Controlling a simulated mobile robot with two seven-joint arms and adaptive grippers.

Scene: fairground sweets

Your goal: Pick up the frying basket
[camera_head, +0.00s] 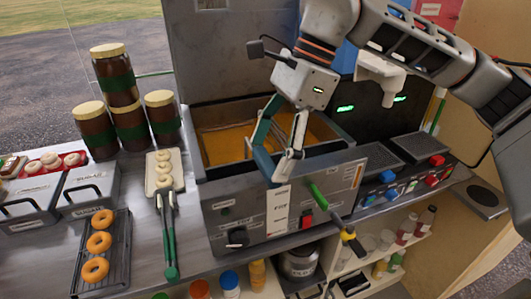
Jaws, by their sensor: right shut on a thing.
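The fryer (230,215) is a steel unit in the middle of the counter, with golden oil (222,146) showing in its well. My right gripper (277,178) reaches down over the fryer's front edge, its fingers closed at the tips. The exact contact is too small to make out. My left gripper is out of view.
Left of the fryer stand stacked brown jars (97,130), a tray of pale rings (177,172) with green-handled tongs (170,240), and a rack with orange doughnuts (95,269). A hob unit (408,180) stands on the right. Bottles and jars fill shelves below.

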